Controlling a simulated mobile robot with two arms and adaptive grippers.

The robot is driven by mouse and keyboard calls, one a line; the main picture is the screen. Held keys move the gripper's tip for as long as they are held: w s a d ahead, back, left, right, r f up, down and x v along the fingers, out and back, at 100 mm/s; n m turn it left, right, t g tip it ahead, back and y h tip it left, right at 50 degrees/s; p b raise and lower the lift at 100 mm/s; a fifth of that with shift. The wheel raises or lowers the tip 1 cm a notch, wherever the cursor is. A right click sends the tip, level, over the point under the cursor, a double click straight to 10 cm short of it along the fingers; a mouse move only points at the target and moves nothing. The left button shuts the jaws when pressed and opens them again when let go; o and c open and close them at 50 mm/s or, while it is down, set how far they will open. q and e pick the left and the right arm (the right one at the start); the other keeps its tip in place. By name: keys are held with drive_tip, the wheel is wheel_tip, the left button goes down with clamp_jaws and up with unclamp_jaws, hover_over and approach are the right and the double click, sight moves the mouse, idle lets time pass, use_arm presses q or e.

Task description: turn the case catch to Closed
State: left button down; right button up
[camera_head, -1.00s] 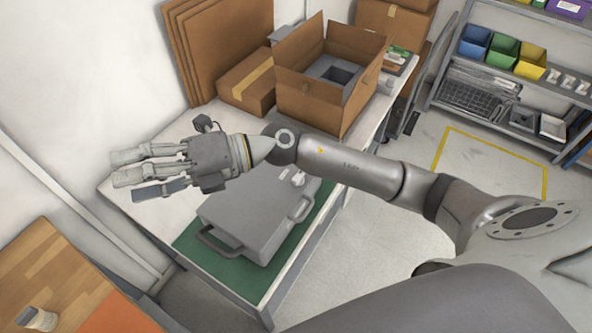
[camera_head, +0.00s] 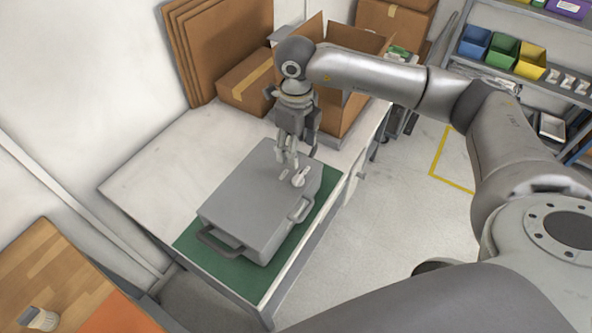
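The grey case (camera_head: 245,205) lies flat on a green mat (camera_head: 190,238) on the white table. A small light catch (camera_head: 299,178) sits on the case's upper right part; its exact setting is too small to read. My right gripper (camera_head: 288,162) points down just above the case, next to the catch and slightly to its left. Its fingers look close together, but I cannot tell how far apart they are or whether they touch the case. My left gripper is not in view.
An open cardboard box (camera_head: 335,115) stands behind my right gripper on the table. A closed carton (camera_head: 247,84) and flat cardboard sheets (camera_head: 205,45) are at the back left. The table's left part (camera_head: 150,170) is clear. The case has two handles, at its front and right.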

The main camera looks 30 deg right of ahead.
sight(297, 177)
wheel_tip(297, 177, down, 9)
drive_tip(key=p, duration=0.3)
drive_tip(key=shift+a+r, duration=0.1)
drive_tip(key=shift+r, duration=0.05)
drive_tip(key=shift+f, duration=0.65)
drive_tip(key=c, duration=1)
drive_tip(key=shift+f+n+b, duration=0.1)
drive_tip(key=shift+n+b, duration=0.3)
drive_tip(key=shift+b, duration=0.2)
drive_tip(key=n+b, duration=0.4)
drive_tip(key=b, duration=0.2)
drive_tip(key=n+b, duration=1)
drive_tip(key=b, duration=0.1)
drive_tip(key=shift+s+a+b, duration=0.15)
drive_tip(key=shift+s+b, duration=0.15)
drive_tip(key=shift+s, duration=0.05)
drive_tip(key=shift+n+b, duration=1.25)
drive_tip(key=shift+n, duration=0.45)
drive_tip(key=shift+r, duration=0.2)
